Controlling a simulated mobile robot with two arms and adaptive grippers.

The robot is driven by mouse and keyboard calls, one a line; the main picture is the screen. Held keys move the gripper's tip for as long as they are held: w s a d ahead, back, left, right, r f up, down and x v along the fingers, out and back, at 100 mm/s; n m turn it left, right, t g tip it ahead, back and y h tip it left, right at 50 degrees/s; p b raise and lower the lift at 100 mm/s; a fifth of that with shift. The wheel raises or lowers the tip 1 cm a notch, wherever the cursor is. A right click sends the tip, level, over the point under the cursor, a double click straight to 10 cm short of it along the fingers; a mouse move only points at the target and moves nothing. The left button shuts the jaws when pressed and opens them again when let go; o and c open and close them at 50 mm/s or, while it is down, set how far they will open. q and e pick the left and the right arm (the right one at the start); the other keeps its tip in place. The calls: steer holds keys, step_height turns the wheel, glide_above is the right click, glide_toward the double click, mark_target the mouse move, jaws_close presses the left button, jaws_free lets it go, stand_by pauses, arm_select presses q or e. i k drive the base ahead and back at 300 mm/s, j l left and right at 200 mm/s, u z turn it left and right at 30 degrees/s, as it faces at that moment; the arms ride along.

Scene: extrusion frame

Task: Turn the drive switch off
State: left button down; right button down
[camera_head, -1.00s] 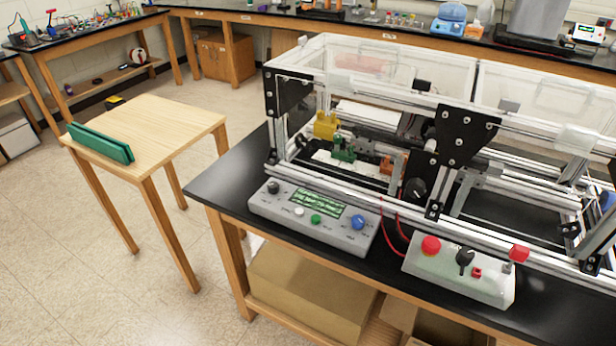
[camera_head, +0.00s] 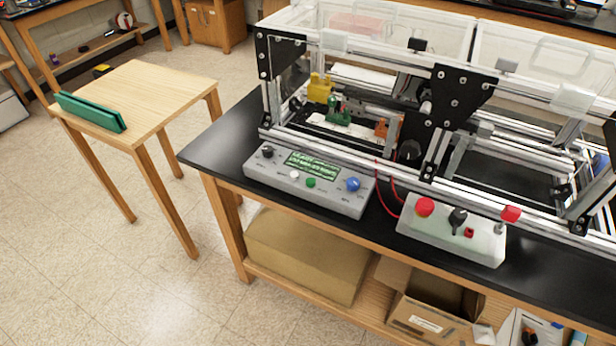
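A white control box (camera_head: 440,243) sits on the black bench near its front edge. It carries a red mushroom button (camera_head: 425,207), a black rotary knob (camera_head: 457,217), a small red switch (camera_head: 469,232) and a red-capped lever (camera_head: 510,214) at its right end. I cannot read which of these is the drive switch. A grey control panel (camera_head: 310,178) with a green display, a blue knob (camera_head: 353,184) and white and green buttons sits to its left. Neither of my grippers is in view.
The extrusion frame (camera_head: 440,120) with clear covers stands behind the boxes. Red cables (camera_head: 385,200) run beside the white box. A wooden table (camera_head: 150,95) with a green folder-like object (camera_head: 90,111) stands left. Cardboard boxes (camera_head: 305,255) lie on the bench's lower shelf. Floor in front is clear.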

mark_target(457, 217)
steer(key=l+z, duration=0.1)
steer(key=z, duration=0.25)
steer(key=l+z, duration=0.1)
steer(key=z, duration=0.25)
steer(key=k+l+z, duration=0.1)
steer(key=z, duration=0.25)
